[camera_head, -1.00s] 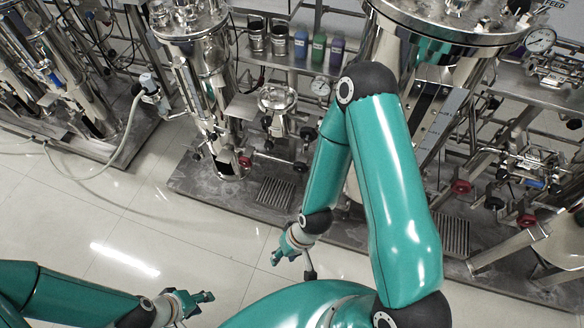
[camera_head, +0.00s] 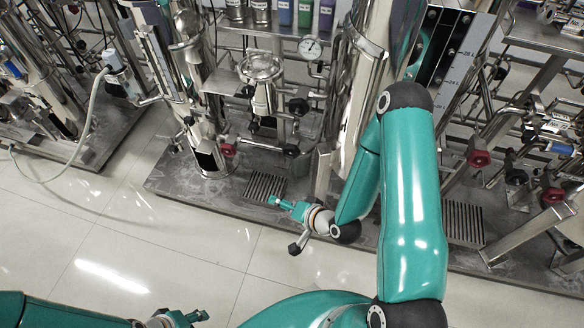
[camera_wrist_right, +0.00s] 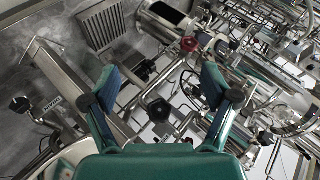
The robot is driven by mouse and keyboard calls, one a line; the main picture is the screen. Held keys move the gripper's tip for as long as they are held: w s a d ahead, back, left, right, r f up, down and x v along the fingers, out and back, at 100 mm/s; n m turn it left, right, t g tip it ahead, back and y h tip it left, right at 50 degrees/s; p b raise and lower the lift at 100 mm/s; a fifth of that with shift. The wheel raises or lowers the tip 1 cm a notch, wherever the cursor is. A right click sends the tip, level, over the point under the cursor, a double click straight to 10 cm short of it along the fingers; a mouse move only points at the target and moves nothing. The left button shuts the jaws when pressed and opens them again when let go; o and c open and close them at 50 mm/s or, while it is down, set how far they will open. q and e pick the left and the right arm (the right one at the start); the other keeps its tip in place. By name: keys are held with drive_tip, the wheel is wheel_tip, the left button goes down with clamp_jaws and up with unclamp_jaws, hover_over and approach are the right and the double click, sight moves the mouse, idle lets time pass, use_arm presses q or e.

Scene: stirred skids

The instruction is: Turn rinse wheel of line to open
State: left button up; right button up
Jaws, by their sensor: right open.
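My right gripper (camera_head: 274,202) hangs over the front edge of the middle skid. In the right wrist view, its two fingers (camera_wrist_right: 160,88) are spread with nothing between them. Beyond them are a black handwheel (camera_wrist_right: 158,110) and a red handwheel (camera_wrist_right: 189,44), both apart from the fingers. In the head view, a red wheel (camera_head: 228,149) and a black wheel (camera_head: 291,151) sit low on the skid. I cannot tell which wheel is rinse. My left gripper (camera_head: 192,317) is at the bottom edge, partly cut off.
A drain grate (camera_head: 265,187) lies by the right gripper, on the skid base (camera_head: 190,190). Steel columns, pipes and a gauge (camera_head: 310,46) stand behind. More red wheels (camera_head: 479,158) are at the right. The tiled floor (camera_head: 150,235) in front is clear.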

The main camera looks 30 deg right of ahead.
drive_tip(key=w+d+f+m+t+h+b, duration=0.1)
drive_tip(key=d+f+m+t+h+b, duration=0.1)
drive_tip(key=d+f+m+t+b, duration=0.3)
drive_tip(key=m+t+h+b, duration=0.2)
drive_tip(key=m+t+b, duration=0.1)
drive_tip(key=b, duration=0.3)
approach(293, 155)
drive_tip(key=shift+m, duration=0.3)
drive_tip(key=w+b, duration=0.3)
drive_tip(key=b, duration=0.1)
drive_tip(key=w+b, duration=0.4)
drive_tip(key=b, duration=0.1)
drive_tip(key=w+b, duration=0.4)
drive_tip(key=b, duration=0.1)
drive_tip(key=shift+w+d+r, duration=0.2)
drive_tip(key=shift+d+r, duration=0.1)
drive_tip(key=shift+d, duration=0.1)
use_arm(q)
wheel_tip(293, 155, down, 28)
drive_tip(key=shift+f, duration=0.1)
